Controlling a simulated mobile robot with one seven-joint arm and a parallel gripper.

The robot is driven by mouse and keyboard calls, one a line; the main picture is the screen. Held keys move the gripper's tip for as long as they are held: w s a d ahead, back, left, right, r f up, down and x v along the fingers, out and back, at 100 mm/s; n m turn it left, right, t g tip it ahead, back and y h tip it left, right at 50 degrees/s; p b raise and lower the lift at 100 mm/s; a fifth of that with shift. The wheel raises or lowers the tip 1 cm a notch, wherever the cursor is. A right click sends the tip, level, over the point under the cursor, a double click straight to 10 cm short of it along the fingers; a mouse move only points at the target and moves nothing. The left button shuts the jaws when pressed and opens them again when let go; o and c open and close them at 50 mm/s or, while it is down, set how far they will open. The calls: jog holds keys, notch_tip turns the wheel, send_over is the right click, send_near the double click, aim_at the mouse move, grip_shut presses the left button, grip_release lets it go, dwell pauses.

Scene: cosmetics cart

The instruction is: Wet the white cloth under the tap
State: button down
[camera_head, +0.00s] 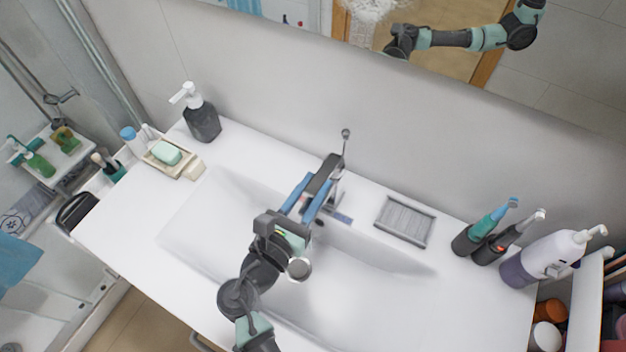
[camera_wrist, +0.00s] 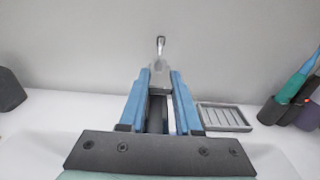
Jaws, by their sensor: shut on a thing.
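The tap (camera_head: 326,170) stands at the back edge of the sink, its thin upright lever topped by a small knob. My gripper (camera_head: 320,183) reaches over the basin from the front, its blue fingers on either side of the grey tap body. In the wrist view the tap (camera_wrist: 160,80) sits between the fingertips (camera_wrist: 160,74), and the gripper looks shut on it. The white sink basin (camera_head: 195,225) lies below, partly hidden by my arm. I cannot make out a white cloth on the counter or in the basin. No running water is visible.
A dark soap dispenser (camera_head: 203,120) and a soap dish (camera_head: 176,160) stand at the left. A grey ridged tray (camera_head: 404,222) lies right of the tap. Toothbrush holders (camera_head: 478,240) and a pump bottle (camera_head: 540,258) stand at the right. The mirror (camera_head: 590,60) shows my arm.

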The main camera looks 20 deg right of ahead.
jog(key=shift+r, duration=0.1)
jog(key=c, duration=0.6)
grip_release()
jog(key=b+v, duration=0.2)
jog(key=v, duration=1.1)
jog(key=shift+w+r, duration=0.1)
jog(key=shift+w, duration=0.05)
